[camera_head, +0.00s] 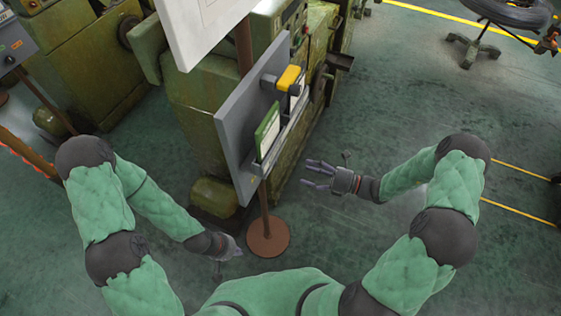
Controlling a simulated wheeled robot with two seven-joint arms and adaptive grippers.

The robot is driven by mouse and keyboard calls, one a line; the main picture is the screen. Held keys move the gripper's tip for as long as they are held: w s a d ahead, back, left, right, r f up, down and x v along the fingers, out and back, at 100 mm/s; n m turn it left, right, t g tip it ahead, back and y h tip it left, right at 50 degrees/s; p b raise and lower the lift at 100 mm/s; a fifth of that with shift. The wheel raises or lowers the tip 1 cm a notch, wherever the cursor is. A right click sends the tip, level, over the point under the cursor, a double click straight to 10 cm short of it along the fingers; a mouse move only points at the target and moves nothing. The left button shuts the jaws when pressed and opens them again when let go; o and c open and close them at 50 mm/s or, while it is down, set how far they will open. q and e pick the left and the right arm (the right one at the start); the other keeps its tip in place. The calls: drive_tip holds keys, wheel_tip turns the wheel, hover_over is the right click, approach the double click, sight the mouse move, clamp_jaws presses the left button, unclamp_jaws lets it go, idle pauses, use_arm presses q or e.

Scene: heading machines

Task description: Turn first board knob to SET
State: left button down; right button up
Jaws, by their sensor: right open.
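A grey control board (12,47) is cut off by the left edge. It carries an orange label and a small dark knob (10,59); any markings are too small to read. My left gripper (229,255) is low in the middle, left of the brown stand base and well apart from that board. Its fingers are small and dark, so I cannot tell if they are open. My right gripper (312,176) is right of the central stand, fingers spread and empty, touching nothing.
A grey panel (232,130) on a brown pole with a round base (267,237) stands between my grippers, holding green-edged booklets (268,130) and a yellow item (289,78). Green machines (85,65) stand behind. A coil on a wheeled stand (478,45) is top right.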

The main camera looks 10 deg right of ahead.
sight(277, 162)
drive_tip(key=x, duration=1)
drive_tip(key=shift+w+a+b, duration=0.15)
drive_tip(key=shift+a+b, duration=0.2)
drive_tip(key=shift+b, duration=0.05)
drive_tip(key=c, duration=1.1)
